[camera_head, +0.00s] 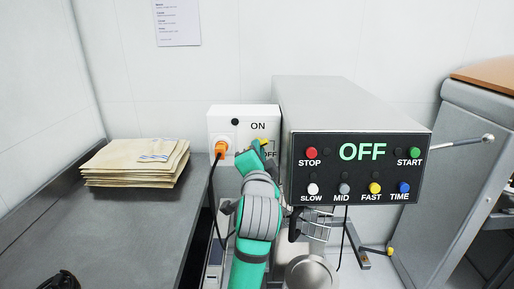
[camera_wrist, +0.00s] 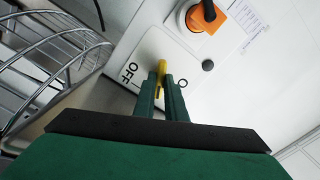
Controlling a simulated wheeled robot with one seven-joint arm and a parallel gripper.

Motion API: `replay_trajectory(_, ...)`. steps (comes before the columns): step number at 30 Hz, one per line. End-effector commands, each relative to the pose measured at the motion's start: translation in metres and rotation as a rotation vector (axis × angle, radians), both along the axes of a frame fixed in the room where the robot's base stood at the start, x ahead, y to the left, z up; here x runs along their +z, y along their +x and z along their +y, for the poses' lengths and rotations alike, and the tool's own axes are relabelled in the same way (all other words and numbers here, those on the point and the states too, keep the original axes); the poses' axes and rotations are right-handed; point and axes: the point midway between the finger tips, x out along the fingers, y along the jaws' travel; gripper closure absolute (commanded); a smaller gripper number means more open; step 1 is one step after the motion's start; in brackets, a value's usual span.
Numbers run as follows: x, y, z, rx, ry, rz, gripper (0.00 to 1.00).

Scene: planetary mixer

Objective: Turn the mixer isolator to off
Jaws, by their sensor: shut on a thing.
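The isolator is a white wall box (camera_head: 225,122) with ON printed above and OFF at its lower right. Its yellow handle (camera_head: 257,142) is mostly hidden by my gripper (camera_head: 259,149) in the head view. In the wrist view my gripper (camera_wrist: 162,88) has its two green fingers closed around the yellow handle (camera_wrist: 161,68), with the OFF label (camera_wrist: 130,72) beside it. I cannot tell exactly which mark the handle points at. The mixer (camera_head: 355,112) shows a green OFF on its black panel.
An orange plug (camera_head: 221,148) with a black cable sits left of the handle. A wire guard (camera_wrist: 50,60) lies close to my fingers. Paper sacks (camera_head: 133,164) lie on the grey counter (camera_head: 135,215) at left. The mixer head stands just right of the isolator.

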Motion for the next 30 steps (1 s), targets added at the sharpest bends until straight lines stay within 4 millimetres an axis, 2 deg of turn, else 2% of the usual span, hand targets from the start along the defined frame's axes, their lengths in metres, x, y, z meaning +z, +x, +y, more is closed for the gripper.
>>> replay_trajectory(5,0.0008,-0.0002,-0.0002,-0.001,0.128,-0.002,1.00)
replay_trajectory(15,0.0012,-0.0002,0.0003,0.000,0.159,-0.002,1.00)
replay_trajectory(25,0.0017,-0.0002,0.0002,-0.001,0.506,-0.004,1.00)
replay_trajectory(26,0.0016,-0.0002,-0.0004,-0.001,0.506,-0.004,0.84)
replay_trajectory(28,0.0014,-0.0002,-0.0005,-0.001,0.502,-0.003,0.68)
replay_trajectory(30,0.0012,-0.0001,-0.0004,-0.001,0.501,-0.003,0.66)
